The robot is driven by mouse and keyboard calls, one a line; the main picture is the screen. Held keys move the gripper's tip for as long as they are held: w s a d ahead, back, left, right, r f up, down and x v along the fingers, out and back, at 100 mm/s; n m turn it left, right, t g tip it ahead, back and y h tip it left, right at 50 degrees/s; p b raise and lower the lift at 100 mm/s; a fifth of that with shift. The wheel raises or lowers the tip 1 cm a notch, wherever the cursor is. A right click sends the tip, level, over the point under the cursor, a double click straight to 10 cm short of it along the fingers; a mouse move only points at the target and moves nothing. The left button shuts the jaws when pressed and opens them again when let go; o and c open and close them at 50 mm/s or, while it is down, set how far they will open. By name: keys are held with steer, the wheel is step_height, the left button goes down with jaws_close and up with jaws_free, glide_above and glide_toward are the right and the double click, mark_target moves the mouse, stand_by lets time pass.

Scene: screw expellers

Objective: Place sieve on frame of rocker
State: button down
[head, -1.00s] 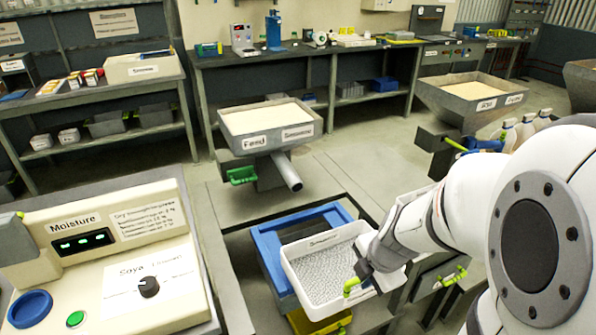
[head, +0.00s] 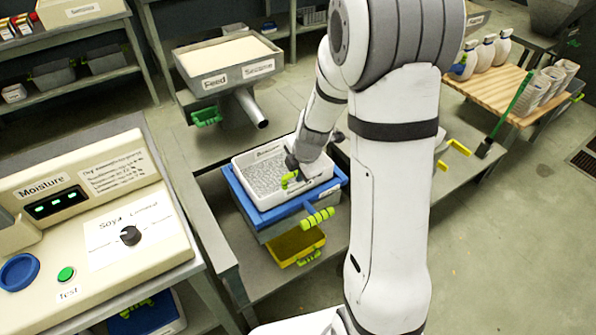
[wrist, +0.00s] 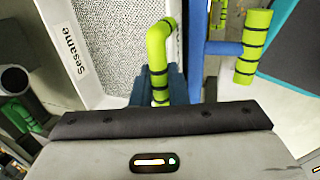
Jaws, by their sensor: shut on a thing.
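The sieve (head: 262,176) is a white tray with a grey perforated floor and a green handle. My gripper (head: 291,174) is shut on that handle at the tray's right side. The rocker has a blue frame (head: 245,205) with a yellow-green handle (head: 319,217) at the front right. The sieve sits over the frame, roughly in line with it; whether it rests fully on it I cannot tell. In the wrist view, the sieve's mesh (wrist: 115,40) and its green handle (wrist: 158,45) show beside the blue frame bar (wrist: 195,55).
A yellow tray (head: 297,246) is under the rocker. The feed hopper (head: 226,62) with its spout (head: 250,108) stands behind. The moisture console (head: 90,215) is at the left. A wooden table (head: 505,95) with white bottles is at the right.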

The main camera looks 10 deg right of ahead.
steer(key=shift+f, duration=0.2)
steer(key=c, duration=1.4)
jaws_free()
steer(key=shift+c, duration=0.2)
steer(key=v, duration=1.1)
steer(key=s+r+m, duration=0.3)
steer(key=s+m, duration=0.6)
steer(key=m, duration=0.1)
steer(key=s+a+r+m+g+h, duration=0.1)
steer(key=s+r+m, duration=0.3)
steer(key=s+m, duration=0.5)
steer(key=shift+m+p, duration=0.35)
steer(key=shift+m, duration=0.95)
steer(key=shift+r, duration=0.1)
